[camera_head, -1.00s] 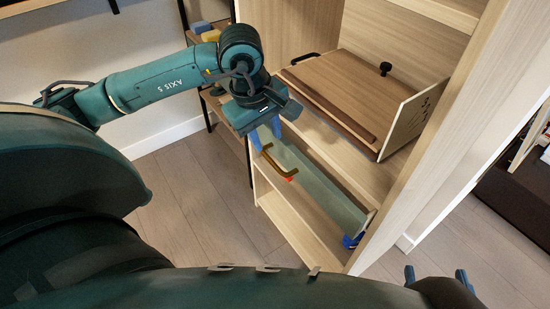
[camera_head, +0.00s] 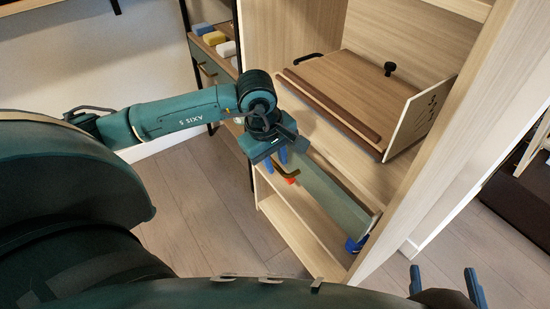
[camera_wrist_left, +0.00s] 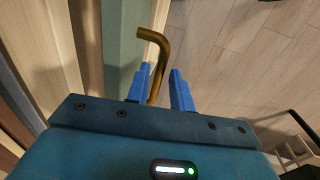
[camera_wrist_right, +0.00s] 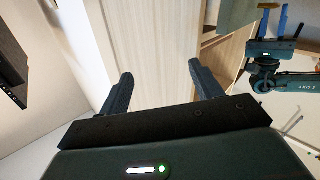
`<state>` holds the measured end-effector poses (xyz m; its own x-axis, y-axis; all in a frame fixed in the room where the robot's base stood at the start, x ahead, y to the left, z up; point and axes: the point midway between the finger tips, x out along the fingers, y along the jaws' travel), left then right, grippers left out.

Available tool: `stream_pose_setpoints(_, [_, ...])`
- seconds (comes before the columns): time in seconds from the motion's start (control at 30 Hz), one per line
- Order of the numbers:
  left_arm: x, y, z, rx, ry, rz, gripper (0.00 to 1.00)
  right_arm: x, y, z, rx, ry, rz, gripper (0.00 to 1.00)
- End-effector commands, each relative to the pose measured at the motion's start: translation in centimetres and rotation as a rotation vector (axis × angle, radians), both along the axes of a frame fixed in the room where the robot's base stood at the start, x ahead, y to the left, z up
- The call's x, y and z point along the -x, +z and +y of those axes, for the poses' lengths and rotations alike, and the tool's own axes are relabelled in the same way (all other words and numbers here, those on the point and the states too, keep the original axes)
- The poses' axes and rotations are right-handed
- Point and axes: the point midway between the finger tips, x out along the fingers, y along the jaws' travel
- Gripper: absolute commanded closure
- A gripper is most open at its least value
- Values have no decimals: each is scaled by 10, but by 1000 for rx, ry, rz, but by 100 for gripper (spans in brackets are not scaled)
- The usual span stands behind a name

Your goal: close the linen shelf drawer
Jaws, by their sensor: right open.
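The linen shelf drawer has a grey-green front (camera_head: 332,196) low in the pale wood shelf unit. How far it stands out is hard to tell. Its brass handle (camera_head: 286,172) is partly hidden by my left gripper (camera_head: 276,160). In the left wrist view the handle (camera_wrist_left: 160,55) runs down between the two blue fingers of my left gripper (camera_wrist_left: 160,90), which stand apart. The handle's lower end passes close to the left finger; contact is unclear. My right gripper (camera_head: 443,282) is open and empty at the lower right; its fingers also show in the right wrist view (camera_wrist_right: 159,82).
The shelf's right upright (camera_head: 440,140) stands close beside. A side rack (camera_head: 215,60) holds small coloured blocks. The floor (camera_head: 190,205) left of the unit is clear.

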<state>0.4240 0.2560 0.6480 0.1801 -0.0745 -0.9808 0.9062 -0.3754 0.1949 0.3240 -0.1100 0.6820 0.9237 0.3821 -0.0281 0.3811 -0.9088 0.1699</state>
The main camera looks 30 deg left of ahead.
Motion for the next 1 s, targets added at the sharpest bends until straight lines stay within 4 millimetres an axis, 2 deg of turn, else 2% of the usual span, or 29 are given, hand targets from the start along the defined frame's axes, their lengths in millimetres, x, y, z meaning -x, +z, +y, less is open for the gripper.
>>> stream_pose_setpoints(0.03, [0,0,0,0,0,0,81,0,0,0,0,0,0,35])
stream_pose_setpoints(0.27, [0,0,0,0,0,0,100,0,0,0,0,0,0,35])
stream_pose_setpoints(0.7, [-2,0,0,0,0,-1,100,0,0,0,0,0,0,35])
stream_pose_setpoints(1.0, [-37,-1,-15,2,2,-3,100,1,-1,3,-6,14,-69,35])
